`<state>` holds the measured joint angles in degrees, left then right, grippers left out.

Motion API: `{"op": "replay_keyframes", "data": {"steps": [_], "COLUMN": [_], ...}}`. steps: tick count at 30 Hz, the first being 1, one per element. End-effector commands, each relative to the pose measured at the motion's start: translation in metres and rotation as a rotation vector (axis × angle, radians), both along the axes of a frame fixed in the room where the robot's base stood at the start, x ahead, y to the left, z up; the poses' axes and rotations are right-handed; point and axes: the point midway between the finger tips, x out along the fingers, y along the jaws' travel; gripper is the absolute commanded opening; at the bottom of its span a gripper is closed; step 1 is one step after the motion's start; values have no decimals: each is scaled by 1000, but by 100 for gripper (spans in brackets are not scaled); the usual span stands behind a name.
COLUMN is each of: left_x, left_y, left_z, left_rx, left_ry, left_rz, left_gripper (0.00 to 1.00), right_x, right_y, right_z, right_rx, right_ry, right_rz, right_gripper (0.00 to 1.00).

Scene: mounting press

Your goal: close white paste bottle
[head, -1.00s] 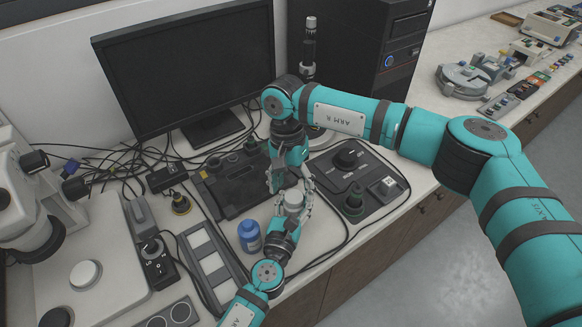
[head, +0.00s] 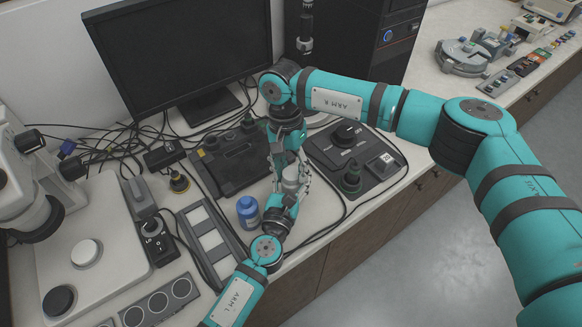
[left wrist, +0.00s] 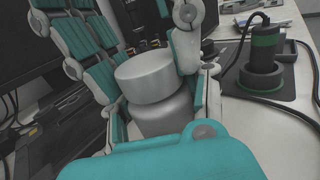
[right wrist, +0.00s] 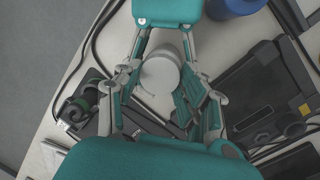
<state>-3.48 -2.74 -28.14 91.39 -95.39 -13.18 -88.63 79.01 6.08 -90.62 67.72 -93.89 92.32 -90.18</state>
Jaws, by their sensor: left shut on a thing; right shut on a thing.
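The white paste bottle (head: 291,185) stands upright over the front part of the bench, small in the head view. In the left wrist view its body (left wrist: 165,115) carries a wider white cap (left wrist: 149,77) on top. My left gripper (head: 288,193) is shut on the bottle body from the front. My right gripper (head: 287,163) comes down from above and is shut on the cap. In the right wrist view the round cap (right wrist: 160,73) lies between the right fingers. The join between cap and body is partly hidden by fingers.
A blue bottle (head: 248,212) stands close by on the left. A black control box (head: 345,158) with knobs is on the right, and a dark device (head: 231,166) is behind. Cables run along the bench. A microscope (head: 45,205) stands far left.

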Motion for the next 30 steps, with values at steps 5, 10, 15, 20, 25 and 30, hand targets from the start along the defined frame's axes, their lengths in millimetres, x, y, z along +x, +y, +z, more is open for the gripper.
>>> {"op": "replay_keyframes", "data": {"steps": [5, 10, 15, 20, 25, 30], "left_x": [0, 0, 0, 0, 0, 0], "left_y": [0, 0, 0, 0, 0, 0], "left_z": [1, 1, 1, 1, 1, 1], "left_rx": [0, 0, 0, 0, 0, 0], "left_ry": [-1, -1, -1, -1, -1, -1], "left_rz": [0, 0, 0, 0, 0, 0], "left_gripper": [0, 0, 0, 0, 0, 0], "right_x": [0, 0, 0, 1, 1, 0], "right_y": [0, 0, 0, 0, 0, 0], "right_z": [0, 0, 1, 13, 36, 46], "right_rx": [0, 0, 0, 2, 1, 0], "right_ry": [-1, -1, -1, -3, -3, 0], "right_rz": [0, 0, 0, -1, 0, 0], "right_gripper": [54, 63, 63, 63, 63, 63]}}
